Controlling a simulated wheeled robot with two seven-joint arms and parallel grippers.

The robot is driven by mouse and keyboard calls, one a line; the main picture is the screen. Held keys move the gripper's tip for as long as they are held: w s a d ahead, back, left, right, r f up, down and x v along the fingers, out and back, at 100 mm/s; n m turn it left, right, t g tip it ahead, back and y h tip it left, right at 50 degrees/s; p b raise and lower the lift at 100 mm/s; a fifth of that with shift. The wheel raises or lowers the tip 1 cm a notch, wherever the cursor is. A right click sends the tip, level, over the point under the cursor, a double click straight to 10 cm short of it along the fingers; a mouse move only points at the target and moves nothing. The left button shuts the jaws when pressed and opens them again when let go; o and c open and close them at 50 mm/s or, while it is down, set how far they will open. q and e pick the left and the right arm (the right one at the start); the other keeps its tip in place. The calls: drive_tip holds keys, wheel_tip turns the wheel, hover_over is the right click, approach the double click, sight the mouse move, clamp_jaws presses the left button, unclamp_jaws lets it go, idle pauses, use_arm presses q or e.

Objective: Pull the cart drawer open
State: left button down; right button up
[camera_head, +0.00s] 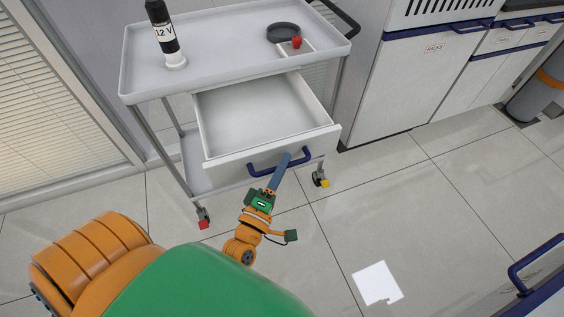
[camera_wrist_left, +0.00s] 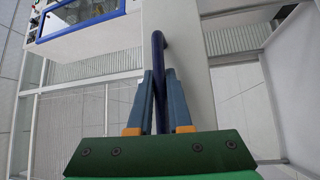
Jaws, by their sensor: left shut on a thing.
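The white cart (camera_head: 140,80) stands against the wall, with its drawer (camera_head: 268,149) pulled well out below the top tray. The drawer's inside is visible and empty. The dark blue drawer handle (camera_head: 262,172) runs across the drawer front. My left gripper (camera_head: 284,163) reaches up from below to the right part of the handle. In the left wrist view, its blue fingers (camera_wrist_left: 160,85) are closed around the dark blue handle bar (camera_wrist_left: 158,48). My right gripper is not in view.
A black bottle marked 12 V (camera_head: 162,32) stands on the cart top, with a dark round dish (camera_head: 283,32) and a red item (camera_head: 297,42). White cabinets (camera_head: 410,80) stand to the right. A blue-handled front (camera_head: 535,270) is at lower right.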

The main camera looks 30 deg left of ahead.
use_arm(q)
drive_tip(key=c, duration=1.1)
unclamp_jaws()
drive_tip(key=s, duration=0.4)
drive_tip(key=s+f+b, duration=0.1)
drive_tip(key=s, duration=0.2)
drive_tip(key=shift+d, duration=0.25)
